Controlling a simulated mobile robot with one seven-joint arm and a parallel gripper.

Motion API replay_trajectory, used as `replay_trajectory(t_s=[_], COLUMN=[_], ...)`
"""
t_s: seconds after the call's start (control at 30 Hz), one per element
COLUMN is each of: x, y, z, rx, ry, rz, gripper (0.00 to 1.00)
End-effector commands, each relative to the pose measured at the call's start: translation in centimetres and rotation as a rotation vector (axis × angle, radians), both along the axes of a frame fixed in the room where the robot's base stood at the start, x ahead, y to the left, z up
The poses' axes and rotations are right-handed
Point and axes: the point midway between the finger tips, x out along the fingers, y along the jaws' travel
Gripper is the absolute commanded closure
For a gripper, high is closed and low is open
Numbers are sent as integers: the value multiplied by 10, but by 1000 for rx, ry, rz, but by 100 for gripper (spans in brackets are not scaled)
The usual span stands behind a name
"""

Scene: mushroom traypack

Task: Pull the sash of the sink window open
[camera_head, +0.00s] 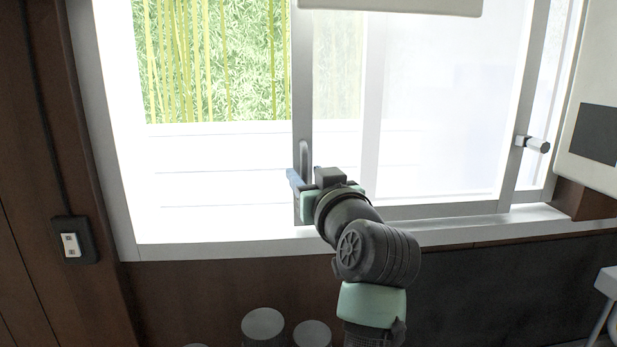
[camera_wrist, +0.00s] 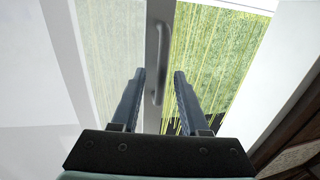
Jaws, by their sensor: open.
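The sash (camera_head: 440,100) is a pale, hazy pane in a grey frame at the right of the sink window; it also shows at the left of the wrist view (camera_wrist: 50,60). An upright grey bar handle (camera_head: 304,155) is on its left stile. In the wrist view the handle (camera_wrist: 161,35) lies between the fingers in the picture. My gripper (camera_head: 300,178) is open at the lower end of the handle, and its two dark fingers show in the wrist view (camera_wrist: 158,74). I cannot tell whether either finger touches the handle.
Left of the stile, bamboo (camera_head: 215,60) shows clearly through the window. The white sill (camera_head: 210,238) runs below. A wall switch (camera_head: 71,245) is at the left. Cylinders (camera_head: 263,325) stand below the sill. A knob (camera_head: 537,145) and a white box (camera_head: 596,85) are at the right.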

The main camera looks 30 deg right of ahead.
Motion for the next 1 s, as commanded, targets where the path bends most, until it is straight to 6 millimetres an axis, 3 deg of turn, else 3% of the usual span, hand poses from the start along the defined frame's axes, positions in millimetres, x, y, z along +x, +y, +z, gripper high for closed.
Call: replay_trajectory(t_s=[0.27, 0.6, 0.8, 1.0], x=[-19, -87, -116, -127], y=[3, 16, 22, 25], z=[-2, -3, -1, 0], rx=[-2, -2, 0, 0], ry=[-2, -4, -2, 0], rz=[-1, -4, -2, -1], gripper=[55, 55, 55, 55])
